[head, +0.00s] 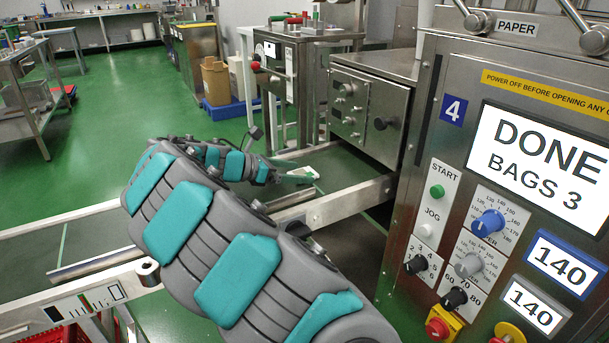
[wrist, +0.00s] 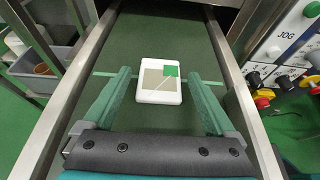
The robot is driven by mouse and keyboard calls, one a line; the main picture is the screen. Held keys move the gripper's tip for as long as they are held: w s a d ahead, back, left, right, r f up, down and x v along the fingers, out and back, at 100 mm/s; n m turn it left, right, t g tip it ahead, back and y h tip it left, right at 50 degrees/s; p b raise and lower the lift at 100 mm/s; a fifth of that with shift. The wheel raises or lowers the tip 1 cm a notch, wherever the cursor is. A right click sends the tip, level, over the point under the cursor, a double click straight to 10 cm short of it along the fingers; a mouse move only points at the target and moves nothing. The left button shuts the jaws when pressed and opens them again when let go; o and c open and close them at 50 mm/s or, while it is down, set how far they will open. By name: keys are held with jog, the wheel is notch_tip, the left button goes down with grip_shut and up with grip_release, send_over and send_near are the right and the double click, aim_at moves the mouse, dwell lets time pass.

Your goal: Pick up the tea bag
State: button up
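The tea bag (wrist: 150,94) is a white, flat packet with a beige window and a green tag. It lies on the dark green conveyor belt (wrist: 122,38) in the wrist view, just beyond the bar of my gripper. My gripper (wrist: 160,73) is open, with one green finger on each side of the tea bag. Gaps of belt show between the bag and both fingers. In the head view a small white part of the tea bag (head: 305,172) shows by my gripper (head: 298,178), partly hidden by it.
Metal rails (head: 346,202) border the belt on both sides. The packing machine (head: 432,190) stands close on the right, its screen reading "DONE BAGS 3". Grey bins (wrist: 62,62) stand left of the belt in the wrist view. Open green floor (head: 90,130) lies at the left.

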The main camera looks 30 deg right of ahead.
jog(key=c, duration=1.2)
jog(key=shift+c, duration=0.3)
